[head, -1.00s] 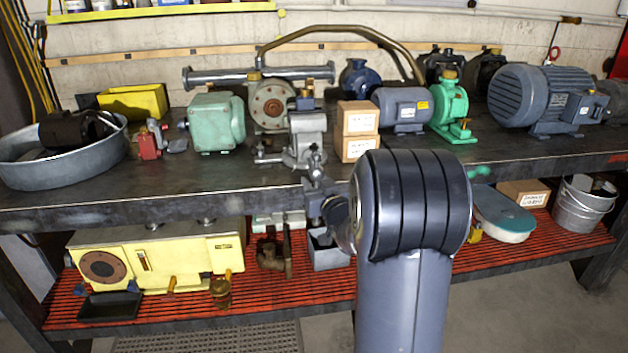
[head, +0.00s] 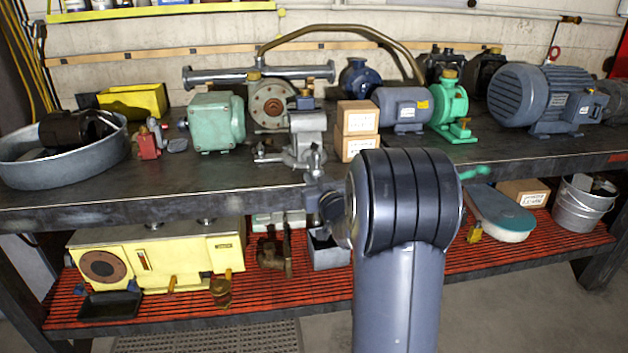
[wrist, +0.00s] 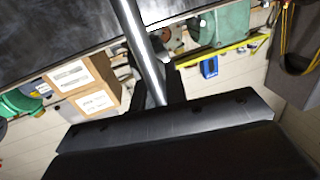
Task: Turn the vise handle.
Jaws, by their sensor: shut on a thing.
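The grey vise (head: 306,136) stands at the front of the bench, left of two small cardboard boxes. My gripper (head: 316,176) is at the bench's front edge, just in front of and below the vise, partly hidden by my own arm. In the wrist view a shiny metal rod, the vise handle (wrist: 146,55), runs from the top edge down to the dark gripper body. My gripper is shut on this handle. The exact contact between fingers and handle is hidden.
The cardboard boxes (head: 357,118) stand close to the vise's right. A green gearbox (head: 215,122) is to its left, and a red-based small part (head: 150,142) lies farther left. The bench top (head: 205,180) is clear in front. A lower shelf holds a yellow unit (head: 155,258).

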